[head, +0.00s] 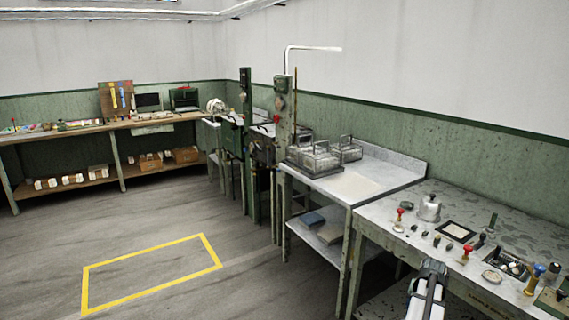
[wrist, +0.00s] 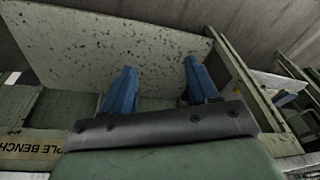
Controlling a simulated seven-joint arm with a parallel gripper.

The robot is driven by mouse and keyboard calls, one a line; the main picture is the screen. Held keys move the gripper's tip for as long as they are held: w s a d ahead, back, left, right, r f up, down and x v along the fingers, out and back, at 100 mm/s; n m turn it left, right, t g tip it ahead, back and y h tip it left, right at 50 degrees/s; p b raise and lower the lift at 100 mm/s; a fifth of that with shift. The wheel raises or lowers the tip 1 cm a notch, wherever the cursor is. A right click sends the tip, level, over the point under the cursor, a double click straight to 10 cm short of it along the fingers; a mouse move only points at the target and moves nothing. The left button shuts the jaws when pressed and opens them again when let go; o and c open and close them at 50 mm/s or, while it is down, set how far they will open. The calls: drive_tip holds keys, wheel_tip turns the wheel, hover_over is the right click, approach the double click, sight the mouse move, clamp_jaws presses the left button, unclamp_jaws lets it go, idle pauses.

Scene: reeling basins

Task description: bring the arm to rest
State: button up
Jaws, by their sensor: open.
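My gripper (wrist: 161,65) shows in the wrist view with its two blue fingers spread wide apart. Nothing is held between them. Beyond the fingers is a pale, dark-speckled panel. In the head view, a grey and black part of my arm shows low at the right, in front of the near bench (head: 372,230). The fingers cannot be made out in the head view.
The near bench carries a metal pot (head: 429,208), red-handled tools (head: 467,254) and other small items. A basin table (head: 398,174) with wire baskets (head: 315,158) stands behind it. A long workbench (head: 75,131) lines the far wall. The floor inside the yellow outline (head: 148,241) is clear.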

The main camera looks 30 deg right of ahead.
drive_tip(key=w+a+f+n+g+y, duration=0.1)
drive_tip(key=a+f+n, duration=0.1)
drive_tip(key=a+f, duration=0.7)
drive_tip(key=w+a+f+n+g+y, duration=0.15)
drive_tip(key=a+f, duration=0.25)
drive_tip(key=a, duration=0.8)
drive_tip(key=w+a+f+n+y, duration=0.1)
drive_tip(key=w+a+f, duration=0.1)
drive_tip(key=a+f, duration=0.7)
drive_tip(key=s+a+f+n+g, duration=0.2)
drive_tip(key=s+a, duration=0.3)
drive_tip(key=a, duration=0.5)
drive_tip(key=s+a+f+n+g+h, duration=0.1)
drive_tip(key=s+a+f+n, duration=0.2)
drive_tip(key=a, duration=0.8)
drive_tip(key=s+a+f+n+g, duration=0.2)
drive_tip(key=s+a, duration=0.5)
drive_tip(key=a, duration=0.4)
wheel_tip(320, 180, down, 3)
drive_tip(key=shift+r+n+g, duration=0.15)
drive_tip(key=shift+n+g, duration=0.2)
drive_tip(key=shift+n, duration=0.4)
